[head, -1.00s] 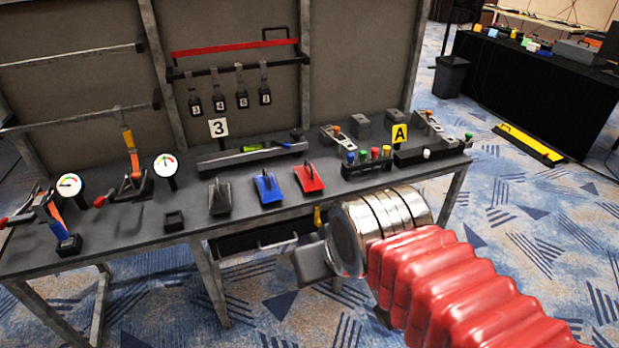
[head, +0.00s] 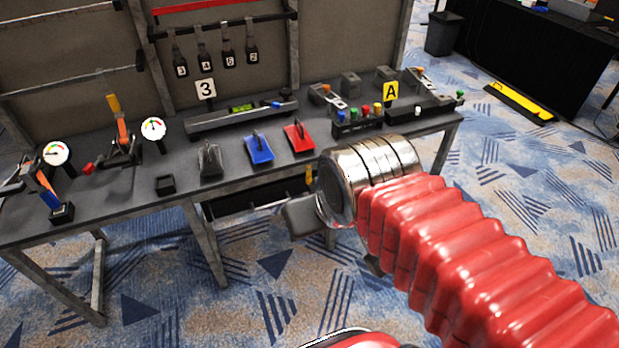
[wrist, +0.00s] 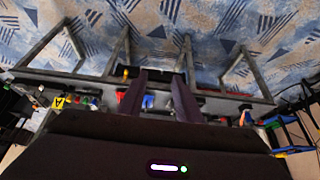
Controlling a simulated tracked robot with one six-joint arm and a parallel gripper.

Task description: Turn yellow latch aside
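The yellow latch (head: 309,174) is a small upright piece under the front edge of the grey workbench (head: 110,205), at the right end of a dark drawer or tray (head: 245,203). In the wrist view, which is upside down, the latch (wrist: 126,72) shows as a small yellow spot just left of my fingers. My gripper (wrist: 159,76) has its two dark fingers apart with nothing held between them. It is apart from the latch, in front of the bench. In the head view my arm's metal cuff and red sleeve hide most of the gripper.
Grey, blue (head: 259,150) and red (head: 299,138) paddles stand on the bench above the drawer. A button box (head: 358,122) and an "A" sign (head: 391,92) are to the right. Bench legs (head: 203,243) flank the drawer. The carpet in front is clear.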

